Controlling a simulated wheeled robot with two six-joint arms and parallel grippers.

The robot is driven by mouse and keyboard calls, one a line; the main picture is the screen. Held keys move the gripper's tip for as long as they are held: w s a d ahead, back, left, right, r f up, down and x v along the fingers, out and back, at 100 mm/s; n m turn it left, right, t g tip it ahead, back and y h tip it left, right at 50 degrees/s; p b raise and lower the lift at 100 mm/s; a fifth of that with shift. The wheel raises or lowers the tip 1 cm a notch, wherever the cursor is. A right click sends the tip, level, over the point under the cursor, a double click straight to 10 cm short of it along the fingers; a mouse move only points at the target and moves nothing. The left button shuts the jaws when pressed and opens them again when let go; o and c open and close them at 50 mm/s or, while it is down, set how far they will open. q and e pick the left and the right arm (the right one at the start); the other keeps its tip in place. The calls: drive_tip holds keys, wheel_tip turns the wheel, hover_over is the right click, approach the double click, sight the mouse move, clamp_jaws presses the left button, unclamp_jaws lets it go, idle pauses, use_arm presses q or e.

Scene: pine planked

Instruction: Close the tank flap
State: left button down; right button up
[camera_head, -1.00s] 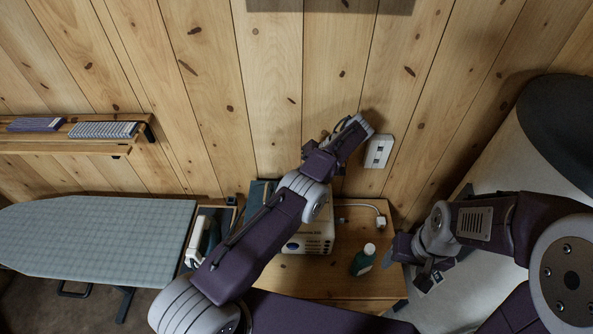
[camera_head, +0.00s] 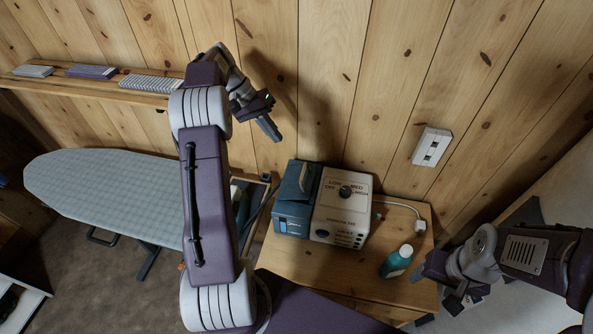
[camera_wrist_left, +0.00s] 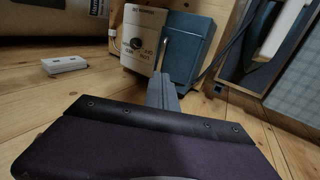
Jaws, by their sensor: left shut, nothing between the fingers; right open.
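The teal tank (camera_head: 292,218) stands on the wooden cabinet, against the left side of a white unit with a dial (camera_head: 343,210). A teal flap (camera_head: 299,180) appears raised at the tank's top; its exact angle is hard to tell. The tank also shows in the left wrist view (camera_wrist_left: 192,42), with a thin pale edge standing at its side. My left gripper (camera_head: 270,129) is shut and empty, above and to the left of the tank, apart from it. Its fingers (camera_wrist_left: 163,92) show in the left wrist view. My right gripper (camera_head: 438,287) is open at the cabinet's right edge.
A teal bottle (camera_head: 396,261) and a white plug with cord (camera_head: 419,226) are right of the unit. A wall socket (camera_head: 431,146) is above. The ironing board (camera_head: 110,190) and a wall shelf (camera_head: 95,88) are at left. The cabinet top (camera_head: 315,265) is clear in front.

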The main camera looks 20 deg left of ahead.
use_arm(q)
drive_tip(key=p, duration=0.3)
approach(303, 171)
drive_tip(key=x, duration=0.6)
drive_tip(key=shift+d+f, duration=0.15)
drive_tip(key=shift+f, duration=0.25)
